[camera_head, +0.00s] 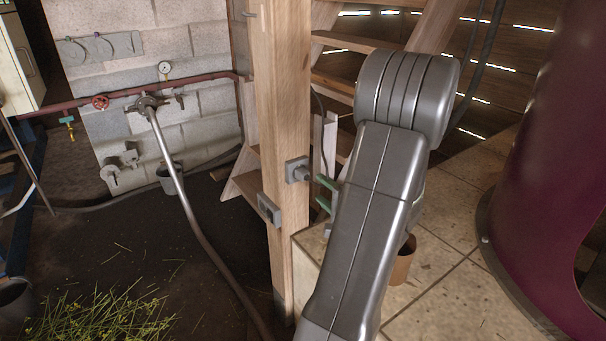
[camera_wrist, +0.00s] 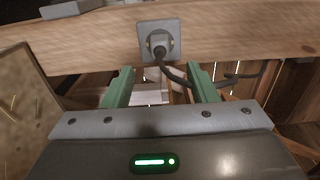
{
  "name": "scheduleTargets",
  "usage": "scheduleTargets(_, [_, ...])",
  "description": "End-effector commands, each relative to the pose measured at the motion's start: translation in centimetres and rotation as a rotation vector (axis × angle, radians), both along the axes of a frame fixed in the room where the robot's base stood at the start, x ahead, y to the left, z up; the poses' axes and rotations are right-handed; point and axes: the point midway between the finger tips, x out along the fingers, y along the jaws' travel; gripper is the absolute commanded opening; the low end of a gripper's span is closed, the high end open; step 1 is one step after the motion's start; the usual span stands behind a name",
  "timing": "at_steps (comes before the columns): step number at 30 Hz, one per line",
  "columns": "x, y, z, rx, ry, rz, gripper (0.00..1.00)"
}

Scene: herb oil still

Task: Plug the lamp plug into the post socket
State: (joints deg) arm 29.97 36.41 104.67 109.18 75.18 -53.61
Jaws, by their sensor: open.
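The grey post socket (camera_head: 291,166) is fixed to the wooden post in the head view; it is the square plate (camera_wrist: 173,27) at the top middle of the wrist view. The grey lamp plug (camera_head: 302,175) sits at the socket's face, and its dark cable leaves to the right in the wrist view, where the plug (camera_wrist: 158,44) also shows. The plug looks inserted; I cannot tell how deep. My gripper (camera_head: 326,192) is open, its green fingers just right of the plug. In the wrist view the gripper (camera_wrist: 160,74) is empty, its fingertips apart from the plug.
A second grey box (camera_head: 268,209) is on the post's left face. Wooden stairs (camera_head: 340,75) stand behind the post. A maroon vessel (camera_head: 550,170) is at the right. A brown pot (camera_head: 403,262) stands behind my arm. A slanting pipe (camera_head: 190,210) runs left of the post.

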Motion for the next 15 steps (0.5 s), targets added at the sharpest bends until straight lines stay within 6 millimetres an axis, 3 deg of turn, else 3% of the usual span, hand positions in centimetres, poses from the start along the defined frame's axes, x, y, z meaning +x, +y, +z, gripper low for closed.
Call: scheduleTargets(15, [5.4, 4.1, -0.3, -0.002, -0.001, 0.003, 0.53])
